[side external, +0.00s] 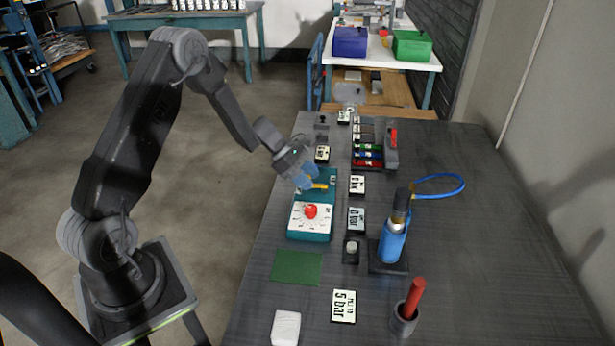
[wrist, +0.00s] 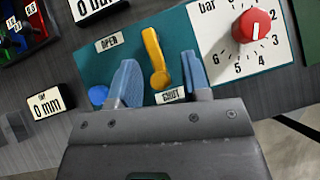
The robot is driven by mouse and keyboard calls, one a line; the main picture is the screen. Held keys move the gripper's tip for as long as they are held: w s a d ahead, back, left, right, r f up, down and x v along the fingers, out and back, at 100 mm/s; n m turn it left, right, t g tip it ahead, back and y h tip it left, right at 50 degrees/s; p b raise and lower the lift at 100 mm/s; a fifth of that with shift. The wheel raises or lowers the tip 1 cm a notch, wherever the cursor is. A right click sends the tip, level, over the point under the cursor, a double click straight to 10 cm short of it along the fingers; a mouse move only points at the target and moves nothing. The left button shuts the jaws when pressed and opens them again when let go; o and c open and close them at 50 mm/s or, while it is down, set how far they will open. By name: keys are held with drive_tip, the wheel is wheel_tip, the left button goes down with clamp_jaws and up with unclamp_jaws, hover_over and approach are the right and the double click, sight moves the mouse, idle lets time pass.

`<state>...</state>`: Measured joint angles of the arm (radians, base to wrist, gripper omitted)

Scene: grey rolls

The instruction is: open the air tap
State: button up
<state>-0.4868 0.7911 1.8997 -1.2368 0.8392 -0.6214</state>
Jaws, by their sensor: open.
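The air tap is a yellow lever (wrist: 154,52) on a teal panel (wrist: 185,33). An OPEN label (wrist: 108,42) lies to its left and a SHUT label (wrist: 171,95) near its lower end in the wrist view. The lever points roughly up that picture, between the labels' sides. In the side view the lever (side external: 320,186) shows beside my gripper (side external: 304,182). My gripper's blue fingers (wrist: 158,65) are open, one on each side of the lever in the wrist view, with gaps showing. I cannot tell whether they are down at the lever's height.
A red knob (side external: 311,211) on a white bar dial shares the teal unit. Beyond it stand display plates such as the 0 mm one (wrist: 48,103), a blue cylinder (side external: 391,242) with a hose, and a red stick in a cup (side external: 404,319). The table's right side is clear.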

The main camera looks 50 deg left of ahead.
clamp_jaws()
drive_tip(key=shift+a, duration=0.1)
idle(0.4)
drive_tip(key=m+g, duration=0.1)
drive_tip(key=w+m+g+h, duration=0.1)
drive_tip(key=m, duration=0.1)
drive_tip(key=shift+a, duration=0.35)
drive_tip(key=m+g, duration=0.1)
drive_tip(key=w+m+g, duration=0.1)
drive_tip(key=m, duration=0.1)
drive_tip(key=shift+w+a+m+g+h, duration=0.2)
drive_tip(key=shift+a+m+g+h, duration=0.1)
drive_tip(key=shift+g, duration=0.1)
drive_tip(key=w+m+g, duration=0.1)
drive_tip(key=m, duration=0.1)
drive_tip(key=m+g, duration=0.2)
drive_tip(key=shift+w, duration=0.4)
drive_tip(key=shift+w+d+m+g+y, duration=0.15)
drive_tip(key=shift+w+m+g+y, duration=0.15)
drive_tip(key=shift+m+g, duration=0.35)
drive_tip(key=shift+w+d+m+g+y, duration=0.1)
drive_tip(key=shift+w+m+g+y, duration=0.1)
drive_tip(key=shift+m+g+y, duration=0.4)
drive_tip(key=shift+m, duration=0.35)
